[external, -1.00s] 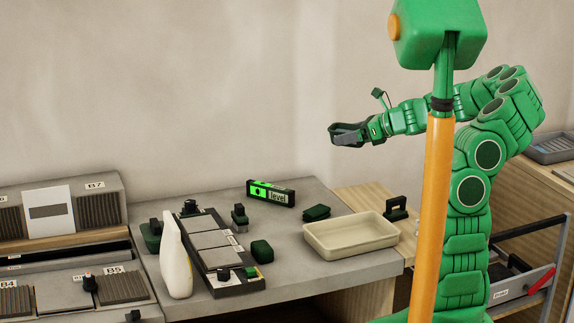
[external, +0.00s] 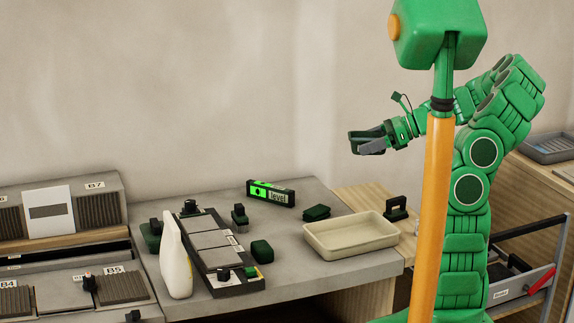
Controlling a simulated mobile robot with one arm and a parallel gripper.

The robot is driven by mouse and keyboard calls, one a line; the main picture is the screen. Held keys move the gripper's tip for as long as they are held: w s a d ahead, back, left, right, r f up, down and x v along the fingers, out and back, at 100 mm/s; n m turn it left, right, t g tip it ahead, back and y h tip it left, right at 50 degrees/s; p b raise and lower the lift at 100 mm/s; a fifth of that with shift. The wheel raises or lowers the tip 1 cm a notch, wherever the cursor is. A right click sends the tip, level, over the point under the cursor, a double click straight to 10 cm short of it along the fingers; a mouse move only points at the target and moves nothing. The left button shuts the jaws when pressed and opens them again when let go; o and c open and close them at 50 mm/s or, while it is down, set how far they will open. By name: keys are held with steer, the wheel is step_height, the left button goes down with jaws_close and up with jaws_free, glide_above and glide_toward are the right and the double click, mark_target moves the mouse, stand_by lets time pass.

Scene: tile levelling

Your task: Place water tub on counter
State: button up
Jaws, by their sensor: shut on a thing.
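The water tub (external: 312,243) is a shallow beige rectangular tray. It rests upright on the right end of the grey counter (external: 330,282), near its front edge. I cannot tell whether there is water in it. My gripper (external: 362,143) is raised well above the tub, apart from it, in front of the wall. It is shut on a small grey thing (external: 373,147), whose shape is hard to make out against the dark fingers.
A dark tile frame (external: 214,285), a white bottle (external: 176,265), a green-lit level (external: 270,194), dark green blocks (external: 262,251) and a black-handled tool (external: 396,208) stand around the tub. Tile racks (external: 75,213) are at left. An open drawer (external: 524,290) sticks out at right.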

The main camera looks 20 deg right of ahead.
step_height(320, 180, down, 10)
glide_above(345, 210)
step_height(345, 210, down, 9)
steer(key=shift+f, duration=0.1)
steer(key=shift+w+f, duration=0.15)
steer(key=shift+f, duration=1.65)
steer(key=shift+f, duration=0.1)
steer(key=o, duration=1.2)
